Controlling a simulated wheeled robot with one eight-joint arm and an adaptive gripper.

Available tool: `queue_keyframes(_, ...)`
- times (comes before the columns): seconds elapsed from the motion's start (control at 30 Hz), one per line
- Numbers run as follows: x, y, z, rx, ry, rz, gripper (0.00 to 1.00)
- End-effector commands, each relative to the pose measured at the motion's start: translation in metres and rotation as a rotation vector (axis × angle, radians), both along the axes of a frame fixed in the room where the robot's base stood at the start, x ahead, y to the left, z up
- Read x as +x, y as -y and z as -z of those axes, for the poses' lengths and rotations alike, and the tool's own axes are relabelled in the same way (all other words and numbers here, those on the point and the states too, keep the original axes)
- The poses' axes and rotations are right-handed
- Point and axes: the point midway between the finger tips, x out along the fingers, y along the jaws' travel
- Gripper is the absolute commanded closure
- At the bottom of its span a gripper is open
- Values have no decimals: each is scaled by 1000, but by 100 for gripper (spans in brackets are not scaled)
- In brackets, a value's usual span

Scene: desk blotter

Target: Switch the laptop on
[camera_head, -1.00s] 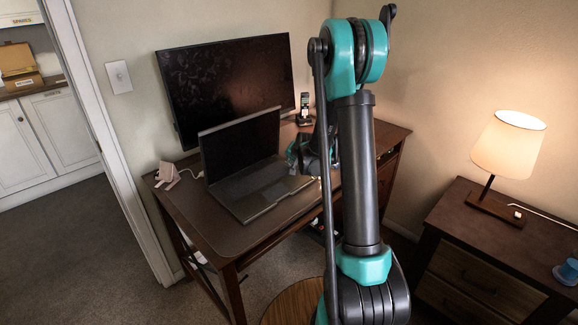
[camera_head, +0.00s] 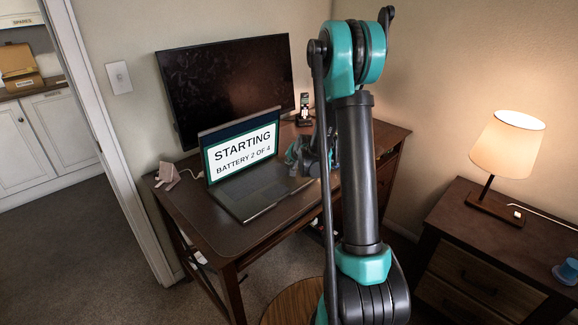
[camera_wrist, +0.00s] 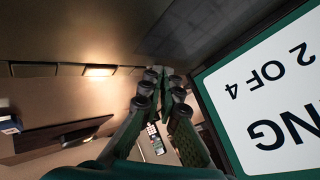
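The open laptop (camera_head: 245,200) stands on the desk. Its lit screen (camera_head: 226,172) reads "STARTING" and "BATTERY 2 OF 4". Part of the same screen fills the right of the wrist view (camera_wrist: 258,148), turned around. My gripper (camera_head: 294,158) is just right of the screen, over the right side of the laptop; my arm hides some of it. In the wrist view my gripper's fingertips (camera_wrist: 162,75) are close together with nothing visible between them. I cannot tell whether they touch the laptop. The power button is not visible.
A dark monitor (camera_head: 230,85) stands behind the laptop. A cordless phone (camera_head: 304,106) is at the desk's back and a small pinkish object (camera_head: 167,176) at its left. A lit lamp (camera_head: 510,150) stands on the nightstand (camera_head: 450,218) at the right.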

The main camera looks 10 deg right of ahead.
Motion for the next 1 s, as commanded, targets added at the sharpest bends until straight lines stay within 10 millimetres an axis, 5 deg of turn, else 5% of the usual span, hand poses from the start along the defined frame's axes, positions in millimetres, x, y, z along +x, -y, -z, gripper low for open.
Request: queue_keyframes(1.0,0,-3,-21,1,-5,-2,100)
